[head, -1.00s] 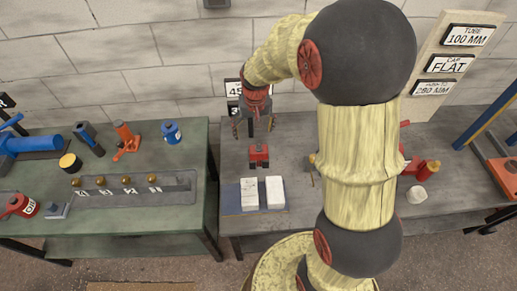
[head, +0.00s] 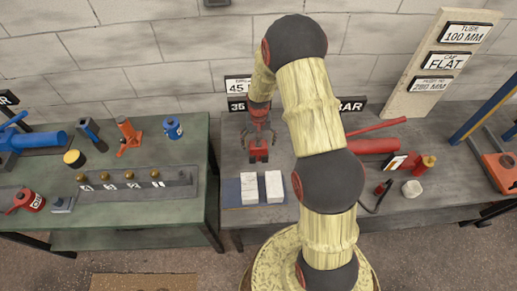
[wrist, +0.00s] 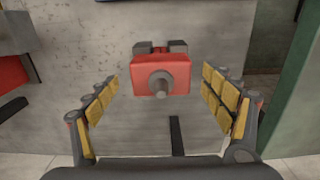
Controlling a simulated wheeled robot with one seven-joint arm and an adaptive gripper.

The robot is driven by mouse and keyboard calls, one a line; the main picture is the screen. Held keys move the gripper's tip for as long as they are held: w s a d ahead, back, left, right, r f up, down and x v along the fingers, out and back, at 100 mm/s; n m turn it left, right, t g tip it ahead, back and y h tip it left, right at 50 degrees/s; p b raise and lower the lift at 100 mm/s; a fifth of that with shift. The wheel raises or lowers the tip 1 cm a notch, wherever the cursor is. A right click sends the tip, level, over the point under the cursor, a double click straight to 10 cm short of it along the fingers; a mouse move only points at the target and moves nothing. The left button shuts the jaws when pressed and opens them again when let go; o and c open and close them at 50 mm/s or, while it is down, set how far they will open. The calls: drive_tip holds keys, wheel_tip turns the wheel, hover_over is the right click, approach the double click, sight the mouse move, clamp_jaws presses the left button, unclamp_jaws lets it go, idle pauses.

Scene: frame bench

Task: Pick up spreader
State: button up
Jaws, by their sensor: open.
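The spreader appears to be the small red block with dark grey jaws (wrist: 161,75), a round grey stub facing me. In the head view the same red block (head: 258,154) is on the grey bench, behind the blue pad. My gripper (head: 259,138) is just behind and above the red block. In the wrist view my gripper (wrist: 163,92) is open, its yellow-padded fingers spread left and right of the block with a gap on each side. Nothing is between the pads in contact.
White blocks (head: 262,187) lie on the blue pad in front. A red cylinder (head: 372,146), an orange bottle (head: 426,164) and a pale lump (head: 412,188) sit to the right. The green bench (head: 120,221) stands left, across a gap. Signs stand behind my gripper.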

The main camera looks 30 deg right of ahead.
wheel_tip(320, 180, down, 4)
drive_tip(key=shift+w+r+b, duration=0.1)
drive_tip(key=shift+b, duration=0.2)
drive_tip(key=shift+c, duration=1.3)
drive_tip(key=c, duration=1.9)
